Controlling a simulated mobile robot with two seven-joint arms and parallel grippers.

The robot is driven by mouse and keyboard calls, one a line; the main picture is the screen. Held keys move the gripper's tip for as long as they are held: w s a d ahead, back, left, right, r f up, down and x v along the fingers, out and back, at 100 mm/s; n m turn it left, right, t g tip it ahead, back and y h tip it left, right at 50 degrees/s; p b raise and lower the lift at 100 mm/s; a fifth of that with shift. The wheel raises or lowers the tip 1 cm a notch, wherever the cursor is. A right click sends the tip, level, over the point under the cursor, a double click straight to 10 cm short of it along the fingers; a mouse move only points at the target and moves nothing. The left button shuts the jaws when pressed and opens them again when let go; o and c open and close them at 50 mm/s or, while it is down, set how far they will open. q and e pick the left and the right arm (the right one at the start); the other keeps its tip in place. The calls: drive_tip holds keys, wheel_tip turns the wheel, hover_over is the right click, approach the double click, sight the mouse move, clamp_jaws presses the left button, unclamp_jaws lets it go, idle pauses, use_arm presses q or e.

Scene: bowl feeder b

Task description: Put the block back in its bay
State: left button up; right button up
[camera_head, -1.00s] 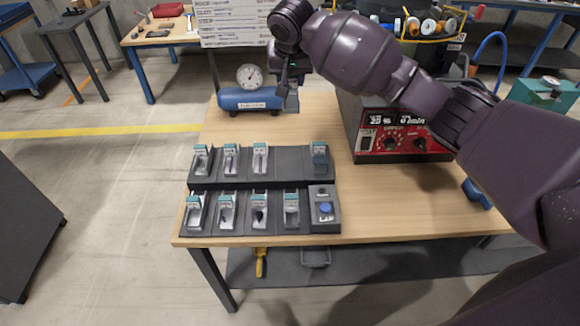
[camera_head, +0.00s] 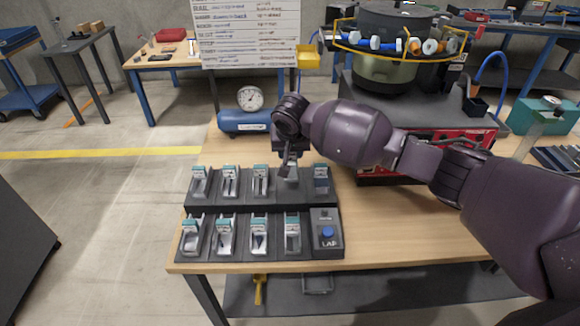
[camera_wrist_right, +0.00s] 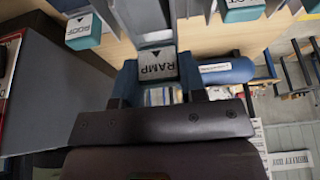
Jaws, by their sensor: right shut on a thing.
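My right gripper (camera_head: 289,168) is shut on a pale block labelled RAMP (camera_wrist_right: 160,64), seen between its fingers in the right wrist view. In the head view, the gripper points down at the fourth position of the back row of the dark rack (camera_head: 215,254). The block (camera_head: 292,174) is partly hidden by the gripper there; I cannot tell if it is seated or just above the bay. Teal-topped blocks stand on both sides of it, one (camera_head: 261,181) to the left and one (camera_head: 321,179) to the right. My left gripper is not in view.
The front row holds several similar blocks and a blue button (camera_head: 327,232) at its right end. A blue tank with a gauge (camera_head: 250,98) stands behind the rack. A red control box with a bowl feeder (camera_head: 385,70) is at the right. The table's front right is clear.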

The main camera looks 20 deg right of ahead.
sight(290, 162)
wheel_tip(290, 162, down, 6)
drive_tip(key=shift+r+b, duration=0.25)
drive_tip(key=shift+b, duration=0.3)
drive_tip(key=shift+f, duration=0.15)
drive_tip(key=o, duration=0.9)
drive_tip(key=shift+c, duration=0.2)
drive_tip(key=shift+o, duration=1.3)
